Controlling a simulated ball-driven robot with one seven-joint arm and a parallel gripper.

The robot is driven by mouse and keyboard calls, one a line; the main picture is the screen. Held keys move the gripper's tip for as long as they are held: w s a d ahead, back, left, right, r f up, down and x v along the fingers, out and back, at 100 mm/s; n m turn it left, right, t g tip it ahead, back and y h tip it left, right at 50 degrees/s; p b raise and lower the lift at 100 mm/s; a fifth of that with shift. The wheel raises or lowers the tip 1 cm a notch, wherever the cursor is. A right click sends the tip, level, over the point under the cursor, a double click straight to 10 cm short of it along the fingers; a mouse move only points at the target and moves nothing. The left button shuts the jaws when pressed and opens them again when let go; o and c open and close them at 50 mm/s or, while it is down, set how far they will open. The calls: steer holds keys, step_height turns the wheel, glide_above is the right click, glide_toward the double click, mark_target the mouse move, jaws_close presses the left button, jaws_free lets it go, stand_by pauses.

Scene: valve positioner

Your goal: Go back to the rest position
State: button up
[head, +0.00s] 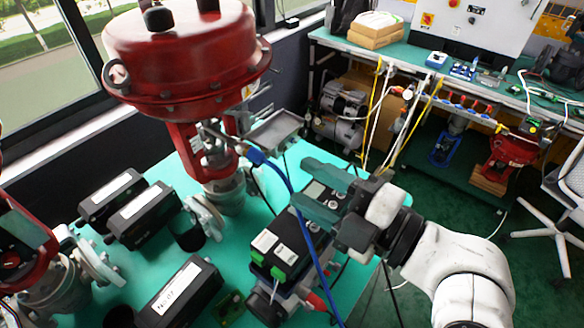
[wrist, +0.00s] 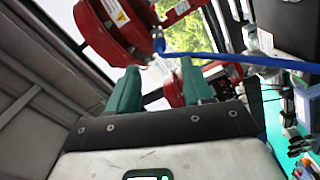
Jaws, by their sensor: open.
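My gripper (head: 303,183) is open, with its two green fingers apart and nothing visible between them. It hangs above the teal table (head: 255,205), over the far end of the black valve positioner (head: 290,235) with two white labels and green connectors. It partly covers the positioner. In the wrist view, my gripper (wrist: 158,75) points toward the red valve actuator (wrist: 105,30) and a window behind. A blue hose (wrist: 240,59) crosses beyond the fingertips. The large red actuator (head: 185,60) stands on the table to the left of my gripper in the head view.
The blue hose (head: 292,185) runs close by the positioner and my fingers. Black labelled boxes (head: 145,212) lie at the left, and another labelled box (head: 180,294) lies in front. A second red valve (head: 25,240) is at the left edge. A workbench (head: 410,55) stands behind, beyond open green floor.

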steer(key=shift+s+d, duration=0.35)
steer(key=shift+d, duration=0.05)
steer(key=s+d+f+m+g+h, duration=0.2)
steer(key=d+f+m+h, duration=0.4)
steer(key=d+f+m, duration=0.4)
steer(key=s+d+f+m+g+h, duration=0.1)
steer(key=s+d+f+m+h, duration=0.1)
steer(key=d+f+m+h, duration=0.65)
steer(key=s+d+f+m+g, duration=0.2)
steer(key=s+f+m+g, duration=0.1)
steer(key=s+f, duration=0.3)
steer(key=s+d+f+m+g, duration=0.2)
steer(key=s+f+m+g, duration=0.1)
steer(key=s+f, duration=0.4)
steer(key=s+g, duration=0.1)
steer(key=s, duration=0.2)
steer(key=shift+s+d+f, duration=0.2)
steer(key=shift+s+d, duration=0.15)
steer(key=shift+s, duration=0.05)
steer(key=shift+c, duration=0.3)
